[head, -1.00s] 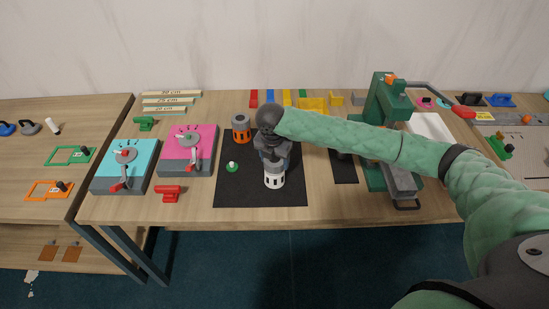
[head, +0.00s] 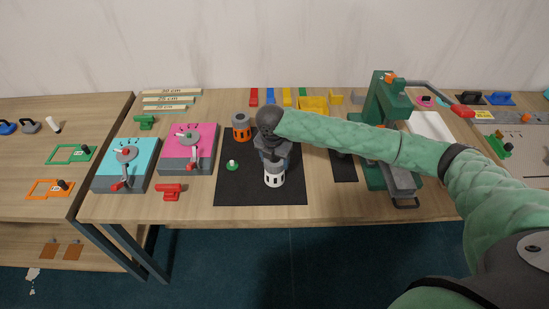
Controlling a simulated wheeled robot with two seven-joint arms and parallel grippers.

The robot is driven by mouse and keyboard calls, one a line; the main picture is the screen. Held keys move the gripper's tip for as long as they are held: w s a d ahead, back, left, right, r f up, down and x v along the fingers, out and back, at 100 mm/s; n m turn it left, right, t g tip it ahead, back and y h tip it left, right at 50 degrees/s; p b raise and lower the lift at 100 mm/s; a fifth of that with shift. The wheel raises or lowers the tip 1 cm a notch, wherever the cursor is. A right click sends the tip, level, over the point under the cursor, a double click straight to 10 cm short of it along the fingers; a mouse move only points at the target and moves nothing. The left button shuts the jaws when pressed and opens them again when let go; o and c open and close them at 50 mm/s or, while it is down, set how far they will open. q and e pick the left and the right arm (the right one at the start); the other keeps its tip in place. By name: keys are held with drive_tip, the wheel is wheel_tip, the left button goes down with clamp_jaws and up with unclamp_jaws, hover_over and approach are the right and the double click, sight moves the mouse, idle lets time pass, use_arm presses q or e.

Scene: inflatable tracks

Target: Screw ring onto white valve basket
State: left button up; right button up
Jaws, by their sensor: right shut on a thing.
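The white valve basket (head: 274,180) stands upright on the black mat (head: 232,194), a white cylinder with dark slots and a grey top part. My right gripper (head: 273,158) points down right over its top. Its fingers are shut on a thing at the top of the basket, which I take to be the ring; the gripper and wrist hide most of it. I cannot tell how the ring sits on the basket. A second basket, orange and grey (head: 241,128), stands at the back left of the mat. My left gripper is not in view.
A small green part with a white top (head: 232,165) sits on the mat left of the basket. A pink-topped box (head: 189,140) and a cyan-topped box (head: 126,158) stand to the left. A green press (head: 385,112) stands right, near my right forearm.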

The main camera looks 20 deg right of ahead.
sight(275, 158)
drive_tip(key=shift+f+p, duration=0.2)
drive_tip(key=shift+p, duration=0.15)
idle(0.7)
drive_tip(key=o, duration=1)
drive_tip(key=shift+o, duration=0.2)
drive_tip(key=shift+r+p, duration=2.15)
drive_tip(key=shift+r, duration=0.25)
drive_tip(key=shift+r+p, duration=0.65)
drive_tip(key=shift+r, duration=0.45)
